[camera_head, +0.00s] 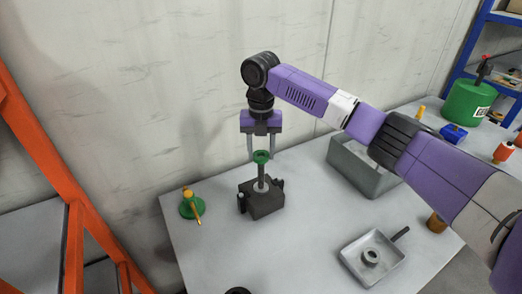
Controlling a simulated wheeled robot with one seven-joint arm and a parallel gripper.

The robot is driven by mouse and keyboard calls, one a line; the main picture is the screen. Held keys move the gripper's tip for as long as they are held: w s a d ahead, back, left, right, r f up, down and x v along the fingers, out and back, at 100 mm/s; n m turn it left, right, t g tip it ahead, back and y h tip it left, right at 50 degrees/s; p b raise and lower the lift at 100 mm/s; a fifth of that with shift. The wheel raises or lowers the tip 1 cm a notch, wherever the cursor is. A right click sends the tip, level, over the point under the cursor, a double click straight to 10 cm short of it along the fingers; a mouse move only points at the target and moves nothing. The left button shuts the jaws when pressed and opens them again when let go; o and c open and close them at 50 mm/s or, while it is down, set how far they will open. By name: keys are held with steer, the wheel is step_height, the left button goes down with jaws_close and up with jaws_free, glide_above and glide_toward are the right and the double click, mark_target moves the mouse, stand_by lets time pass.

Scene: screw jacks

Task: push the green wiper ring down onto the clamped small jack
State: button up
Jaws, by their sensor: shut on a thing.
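My gripper (262,156) points straight down above the middle of the table and is shut on the green wiper ring (262,158). The ring sits between the fingertips, at the top end of an upright grey jack (261,174). The jack stands in a dark clamp block (264,205) on the table. The ring is well above the block. I cannot tell whether it is around the jack's top or just over it.
The pale table (300,235) bears a green-based item with a yellow handle (190,207) left of the clamp. A shallow pan (346,257) holding a grey ring is front right. A grey bin (348,160) is behind right. An orange frame (72,240) stands left.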

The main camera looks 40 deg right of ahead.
mark_target(261, 187)
steer(key=shift+f, duration=0.6)
steer(key=shift+f+b, duration=0.35)
steer(key=shift+b, duration=0.05)
steer(key=shift+f+b, duration=0.45)
steer(key=shift+f, duration=0.55)
steer(key=shift+f, duration=0.35)
steer(key=shift+f+b, duration=0.65)
steer(key=shift+f, duration=0.35)
steer(key=shift+f, duration=0.35)
steer(key=shift+f+b, duration=0.8)
steer(key=shift+f, duration=0.45)
steer(key=shift+f, duration=0.35)
steer(key=shift+f+b, duration=0.45)
steer(key=shift+f, duration=0.1)
